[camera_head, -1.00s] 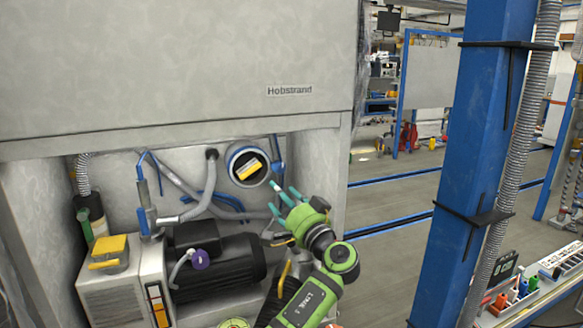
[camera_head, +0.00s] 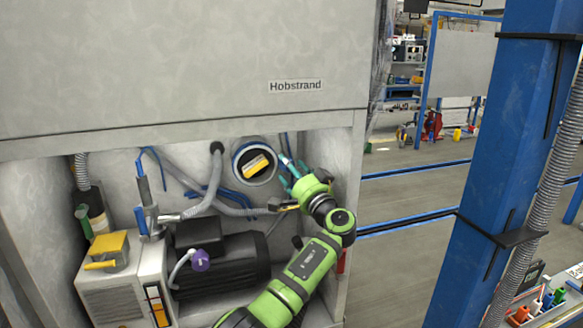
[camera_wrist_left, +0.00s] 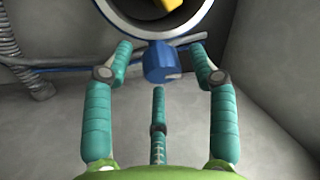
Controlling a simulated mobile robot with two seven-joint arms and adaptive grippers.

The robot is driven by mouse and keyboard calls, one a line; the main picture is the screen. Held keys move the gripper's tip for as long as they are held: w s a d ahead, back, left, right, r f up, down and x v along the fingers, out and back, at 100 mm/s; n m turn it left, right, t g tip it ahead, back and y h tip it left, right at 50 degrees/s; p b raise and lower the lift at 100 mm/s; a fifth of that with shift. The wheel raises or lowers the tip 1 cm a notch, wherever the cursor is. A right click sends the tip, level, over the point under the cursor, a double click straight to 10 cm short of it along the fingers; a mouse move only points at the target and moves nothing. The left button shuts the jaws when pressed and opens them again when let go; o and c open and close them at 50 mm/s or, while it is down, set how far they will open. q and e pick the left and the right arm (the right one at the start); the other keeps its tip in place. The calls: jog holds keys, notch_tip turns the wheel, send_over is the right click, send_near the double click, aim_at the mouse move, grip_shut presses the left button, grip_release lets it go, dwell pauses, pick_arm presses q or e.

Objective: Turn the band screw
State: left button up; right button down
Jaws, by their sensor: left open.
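A blue screw head (camera_wrist_left: 160,62), seemingly the band screw, sits just under the dark-and-white rim of a round unit (camera_head: 254,162) in the back wall of the recess. The unit has a yellow and white label, and its lower rim shows at the top of the left wrist view (camera_wrist_left: 155,32). My left gripper (camera_head: 288,174) is at the unit's lower right. Its teal fingers (camera_wrist_left: 161,70) are open, with one on each side of the blue head and a third below; I see gaps around it. My right gripper is not in view.
Grey hoses (camera_head: 211,190) and blue pipes (camera_head: 225,195) run left of the unit. A black motor (camera_head: 225,265) and a box with a yellow handle (camera_head: 107,250) stand below left. The recess side wall (camera_head: 337,170) is close on the right.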

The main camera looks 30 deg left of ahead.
pick_arm(q)
jog(key=shift+s+r, duration=0.1)
jog(key=c, duration=1.1)
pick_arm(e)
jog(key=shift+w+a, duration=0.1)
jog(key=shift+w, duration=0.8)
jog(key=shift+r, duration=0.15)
pick_arm(q)
jog(key=shift+r+m+g+h+p, duration=0.2)
jog(key=shift+m+h+p, duration=0.4)
jog(key=shift+m+p, duration=1.45)
jog(key=shift+r+m+g+h+p, duration=0.1)
jog(key=shift+r+m+h+p, duration=0.35)
jog(key=shift+m+p, duration=1.6)
pick_arm(e)
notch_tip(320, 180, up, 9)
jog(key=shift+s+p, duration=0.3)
jog(key=shift+p, duration=0.1)
pick_arm(q)
jog(key=shift+f+n, duration=0.2)
jog(key=shift+n, duration=0.2)
